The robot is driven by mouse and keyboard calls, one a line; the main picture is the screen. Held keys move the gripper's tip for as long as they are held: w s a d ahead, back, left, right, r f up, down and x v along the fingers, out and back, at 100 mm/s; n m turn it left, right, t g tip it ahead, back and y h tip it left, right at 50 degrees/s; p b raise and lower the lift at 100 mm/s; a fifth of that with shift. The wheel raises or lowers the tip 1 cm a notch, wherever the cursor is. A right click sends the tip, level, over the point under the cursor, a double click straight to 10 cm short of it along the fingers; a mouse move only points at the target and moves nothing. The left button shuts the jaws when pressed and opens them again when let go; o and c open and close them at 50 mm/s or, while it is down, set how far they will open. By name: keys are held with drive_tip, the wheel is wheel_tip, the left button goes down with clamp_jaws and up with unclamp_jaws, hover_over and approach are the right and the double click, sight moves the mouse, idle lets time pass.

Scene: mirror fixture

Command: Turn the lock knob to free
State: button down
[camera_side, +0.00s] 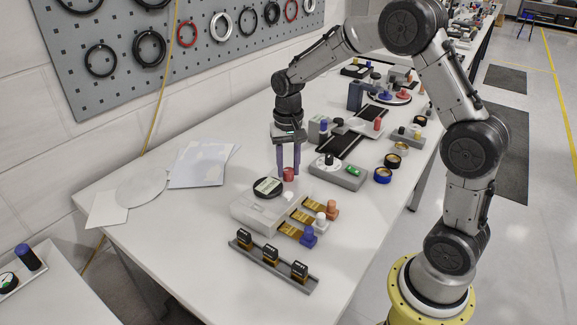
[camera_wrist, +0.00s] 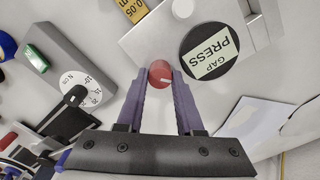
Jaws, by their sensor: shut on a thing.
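The lock knob, a small red round knob with a pale mark on its top, stands at the back end of the white fixture (camera_side: 262,211) in the side view (camera_side: 289,174). It also shows in the wrist view (camera_wrist: 160,74). My gripper (camera_side: 288,168) points straight down over it, and its two purple fingers are shut on the knob's sides. In the wrist view, the fingertips (camera_wrist: 158,79) lie to the left and right of the knob. A black disc labelled GAP PRESS (camera_wrist: 211,53) sits beside it on the fixture.
A grey box with a dial and a green button (camera_side: 353,170) stands close to the right of the knob. Orange, white and blue knobs with yellow tags line the fixture's right side. A rail with black-topped blocks (camera_side: 272,261) lies in front. Papers (camera_side: 200,165) lie left.

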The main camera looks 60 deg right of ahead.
drive_tip(key=n, duration=0.5)
drive_tip(key=shift+n, duration=2.5)
drive_tip(key=c, duration=0.5)
unclamp_jaws()
drive_tip(key=shift+c, duration=0.2)
drive_tip(key=shift+a, duration=0.1)
drive_tip(key=shift+a, duration=0.1)
